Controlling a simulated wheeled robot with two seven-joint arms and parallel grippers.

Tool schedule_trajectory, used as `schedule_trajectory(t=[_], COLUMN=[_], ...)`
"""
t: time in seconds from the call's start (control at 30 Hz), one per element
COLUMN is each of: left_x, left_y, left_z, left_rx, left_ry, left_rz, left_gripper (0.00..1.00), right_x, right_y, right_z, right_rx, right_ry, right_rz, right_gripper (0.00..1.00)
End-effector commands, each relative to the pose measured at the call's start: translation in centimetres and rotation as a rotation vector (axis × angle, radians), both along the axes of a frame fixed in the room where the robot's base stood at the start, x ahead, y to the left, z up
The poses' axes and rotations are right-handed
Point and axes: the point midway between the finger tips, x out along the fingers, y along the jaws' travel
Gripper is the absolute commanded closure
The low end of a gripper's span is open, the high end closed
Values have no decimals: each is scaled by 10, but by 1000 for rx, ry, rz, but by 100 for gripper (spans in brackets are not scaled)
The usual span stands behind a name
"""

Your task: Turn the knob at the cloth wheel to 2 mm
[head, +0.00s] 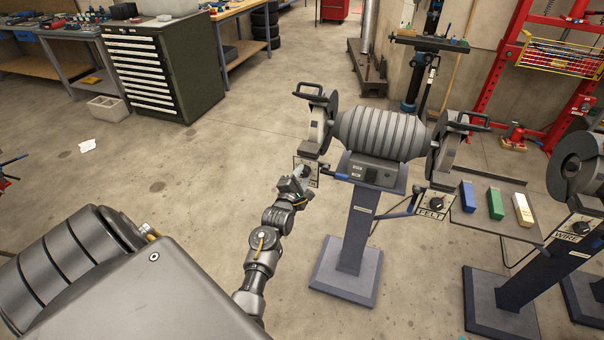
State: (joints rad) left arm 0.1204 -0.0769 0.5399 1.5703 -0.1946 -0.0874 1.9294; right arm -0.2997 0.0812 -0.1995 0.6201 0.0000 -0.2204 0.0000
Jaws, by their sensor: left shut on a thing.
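A grinder (375,134) on a grey pedestal has a wheel at each end. Under its left wheel (318,128) hangs a small pale dial plate (313,178). Its label is mostly covered by my gripper, so I cannot read it. My left gripper (303,174) is at this plate, shut on the knob there. The knob is largely hidden by the fingers, and its setting cannot be read. The plate under the right wheel reads FELT and has its own dark knob (437,204). My right gripper is not in view.
Blue, green and cream bars (495,203) lie on a tray at the right. Another machine with a WIRE plate (572,232) stands at the far right. A dark drawer cabinet (165,66) is at the back left. The floor between is mostly clear.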

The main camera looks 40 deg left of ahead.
Motion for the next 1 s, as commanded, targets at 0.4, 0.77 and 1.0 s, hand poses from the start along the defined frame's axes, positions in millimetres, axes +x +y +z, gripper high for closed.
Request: schedule_trajectory(t=[0.4, 0.77, 1.0], left_x=[0, 0, 0], left_y=[0, 1, 1], left_z=[1, 0, 0], left_rx=[-186, -215, -214], left_ry=[-65, -75, -75], left_rz=[1, 2, 2], left_gripper=[89, 89, 65], right_x=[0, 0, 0], right_y=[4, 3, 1], right_z=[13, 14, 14], right_rx=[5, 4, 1], right_ry=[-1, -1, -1], right_rz=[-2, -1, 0], right_gripper=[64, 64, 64])
